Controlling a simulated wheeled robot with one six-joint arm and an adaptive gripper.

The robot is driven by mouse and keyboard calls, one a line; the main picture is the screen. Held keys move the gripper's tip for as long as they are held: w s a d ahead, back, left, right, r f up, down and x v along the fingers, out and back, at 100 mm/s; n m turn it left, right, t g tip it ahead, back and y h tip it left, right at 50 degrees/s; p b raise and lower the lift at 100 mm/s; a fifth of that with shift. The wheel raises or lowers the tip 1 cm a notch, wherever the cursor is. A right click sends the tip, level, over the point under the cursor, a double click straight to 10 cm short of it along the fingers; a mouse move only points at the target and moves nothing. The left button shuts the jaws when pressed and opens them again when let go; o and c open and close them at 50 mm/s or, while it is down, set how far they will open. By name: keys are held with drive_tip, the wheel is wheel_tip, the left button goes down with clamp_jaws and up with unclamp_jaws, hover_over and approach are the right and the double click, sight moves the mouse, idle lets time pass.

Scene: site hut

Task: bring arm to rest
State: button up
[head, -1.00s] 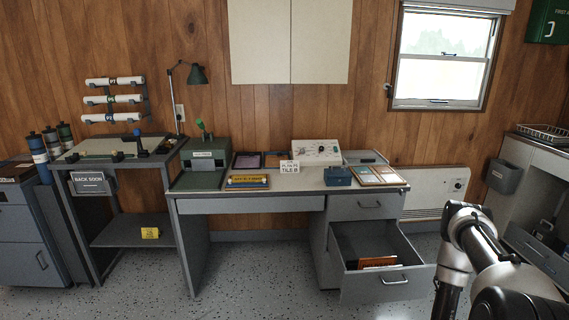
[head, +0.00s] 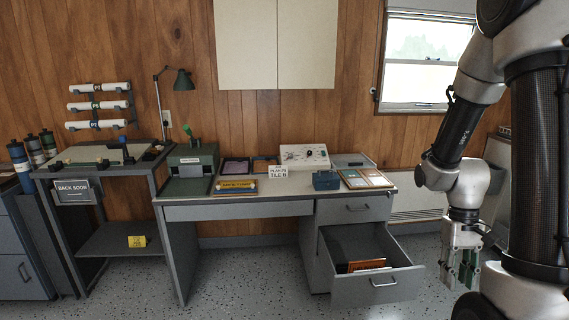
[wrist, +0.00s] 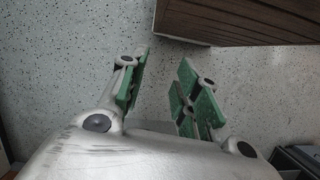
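My gripper (head: 461,270) hangs pointing down at the right of the head view, to the right of the open desk drawer and apart from it. In the wrist view my gripper (wrist: 158,95) shows its two green-padded fingers spread apart, with only speckled floor between them. It holds nothing. My arm rises above it and is bent along the right side of the head view.
The grey desk (head: 240,209) stands in the middle with its lower drawer (head: 372,291) pulled out, a brown-orange item (head: 366,265) inside. A side counter (head: 497,152) is partly hidden behind my arm. Speckled floor (head: 250,285) is clear in front.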

drive_tip(key=s+a+r+t, duration=0.2)
drive_tip(key=r, duration=0.5)
drive_tip(key=s+a+r+t, duration=0.2)
drive_tip(key=a+r+t, duration=0.1)
drive_tip(key=r, duration=0.5)
drive_tip(key=s+a+r+n+t, duration=0.1)
drive_tip(key=s+a+r+t, duration=0.1)
drive_tip(key=r, duration=0.6)
drive_tip(key=shift+s+a+t, duration=0.3)
drive_tip(key=shift+a+t, duration=0.1)
drive_tip(key=shift+a, duration=0.2)
idle(0.5)
